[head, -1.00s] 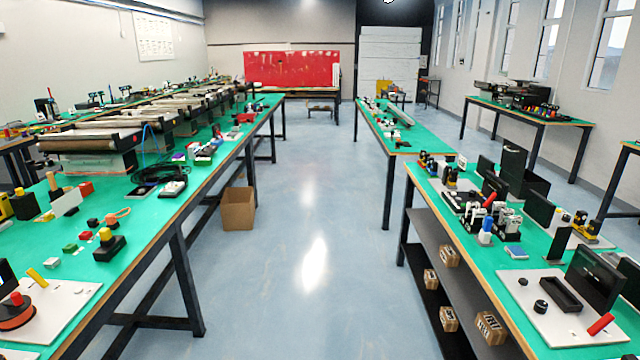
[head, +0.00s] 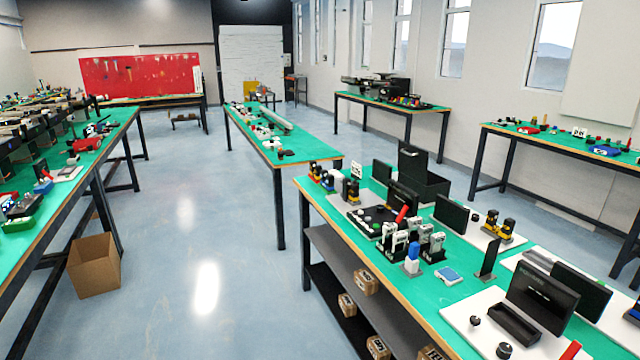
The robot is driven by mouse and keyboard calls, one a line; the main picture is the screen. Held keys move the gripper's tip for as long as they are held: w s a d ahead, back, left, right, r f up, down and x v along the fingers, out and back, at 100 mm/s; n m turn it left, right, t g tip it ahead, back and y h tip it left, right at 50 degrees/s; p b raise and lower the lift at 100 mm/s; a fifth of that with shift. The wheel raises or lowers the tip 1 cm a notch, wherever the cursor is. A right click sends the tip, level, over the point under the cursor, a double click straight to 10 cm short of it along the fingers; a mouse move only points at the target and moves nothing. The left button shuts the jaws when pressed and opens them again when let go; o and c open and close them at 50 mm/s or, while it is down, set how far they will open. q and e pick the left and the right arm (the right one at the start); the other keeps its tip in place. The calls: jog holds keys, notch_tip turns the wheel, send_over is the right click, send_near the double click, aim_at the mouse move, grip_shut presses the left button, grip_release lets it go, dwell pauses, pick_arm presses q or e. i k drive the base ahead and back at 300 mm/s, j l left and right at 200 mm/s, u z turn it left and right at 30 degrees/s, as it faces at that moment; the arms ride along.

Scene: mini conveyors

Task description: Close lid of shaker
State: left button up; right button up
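No object can be surely told as the shaker at this distance. On the right green-topped table (head: 455,262), a black box (head: 424,185) stands at the back with a tall panel (head: 412,163) raised upright, like an open lid. Nearer, a white board (head: 477,316) carries a low black tray (head: 514,324) with a large upright black panel (head: 541,302) behind it. Whether that panel is a lid, I cannot tell. Neither of my grippers is in view.
An open floor aisle (head: 205,225) runs between the left table (head: 62,205) and the right table. A cardboard box (head: 94,266) stands on the floor by the left table. Another narrow table (head: 262,147) stands ahead, and several small brown boxes lie on a shelf (head: 335,250).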

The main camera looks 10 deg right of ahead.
aim_at(412, 161)
jog(key=i+j+z, duration=0.1)
jog(key=i+z, duration=0.4)
jog(key=i+j+z, duration=0.25)
jog(key=z, duration=0.2)
jog(key=i+j+z, duration=0.1)
jog(key=z, duration=0.65)
jog(key=j+z, duration=0.95)
jog(key=k+j+z, duration=0.2)
jog(key=j, duration=0.2)
jog(key=k+j+z, duration=0.2)
jog(key=j, duration=0.2)
jog(key=i+j, duration=0.05)
jog(key=i, duration=0.05)
